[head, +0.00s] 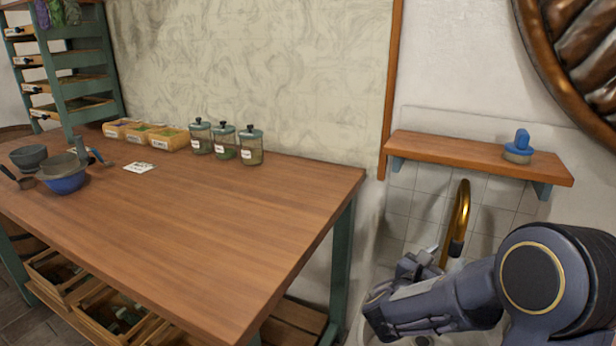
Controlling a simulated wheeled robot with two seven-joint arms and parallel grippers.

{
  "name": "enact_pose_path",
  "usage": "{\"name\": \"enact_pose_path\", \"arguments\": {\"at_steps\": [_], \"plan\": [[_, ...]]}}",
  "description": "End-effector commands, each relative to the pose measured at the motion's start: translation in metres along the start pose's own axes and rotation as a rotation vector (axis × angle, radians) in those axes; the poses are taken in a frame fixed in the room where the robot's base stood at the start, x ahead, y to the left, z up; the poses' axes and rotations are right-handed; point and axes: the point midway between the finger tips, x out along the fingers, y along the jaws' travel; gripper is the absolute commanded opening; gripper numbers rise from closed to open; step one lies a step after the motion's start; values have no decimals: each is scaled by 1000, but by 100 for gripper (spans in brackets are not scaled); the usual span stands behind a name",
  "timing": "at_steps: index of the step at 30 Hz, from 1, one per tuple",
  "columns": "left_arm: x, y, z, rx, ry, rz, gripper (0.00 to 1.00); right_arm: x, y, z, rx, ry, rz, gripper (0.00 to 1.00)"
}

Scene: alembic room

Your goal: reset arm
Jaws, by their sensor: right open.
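My right arm comes in from the lower right, in front of the wall and a brass tap. My right gripper (418,264) shows small and partly hidden behind my own forearm, to the left of the tap. It is open, and I see nothing held between its fingers. It is to the right of the wooden table (215,225) and apart from it. My left arm and gripper are not in view.
The brass tap (461,215) is close behind my right arm. A wall shelf (450,152) above holds a blue-topped object (521,143). The table holds lidded jars (225,142), labelled boxes (170,139) and a blue bowl (65,180). Its front right is clear.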

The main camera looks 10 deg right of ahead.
Motion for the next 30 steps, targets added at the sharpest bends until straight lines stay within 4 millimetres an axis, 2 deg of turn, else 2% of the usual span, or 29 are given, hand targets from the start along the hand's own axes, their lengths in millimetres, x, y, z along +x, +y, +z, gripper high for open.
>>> {"name": "enact_pose_path", "arguments": {"at_steps": [2,4,8,9,11,12,14,15,18,21,24,30], "plan": [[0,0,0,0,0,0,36,0,-7,-1,23,21,-22,49],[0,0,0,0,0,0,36,0,-25,-4,85,77,-79,49],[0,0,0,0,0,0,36,-16,-83,-24,325,282,-282,49],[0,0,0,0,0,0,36,-27,-102,-34,426,363,-362,49],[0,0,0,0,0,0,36,-50,-125,-49,594,490,-486,49],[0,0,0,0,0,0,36,-68,-137,-59,706,571,-568,49],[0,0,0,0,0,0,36,-97,-148,-72,877,690,-690,49],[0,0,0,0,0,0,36,-118,-152,-78,991,767,-771,49],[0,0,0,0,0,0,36,-167,-150,-87,1260,944,-960,49],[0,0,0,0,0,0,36,-206,-140,-86,1470,1085,-1114,49],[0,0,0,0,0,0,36,-236,-128,-80,1637,1199,-1240,49],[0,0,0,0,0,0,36,-278,-107,-59,1897,1390,-1454,49]]}}
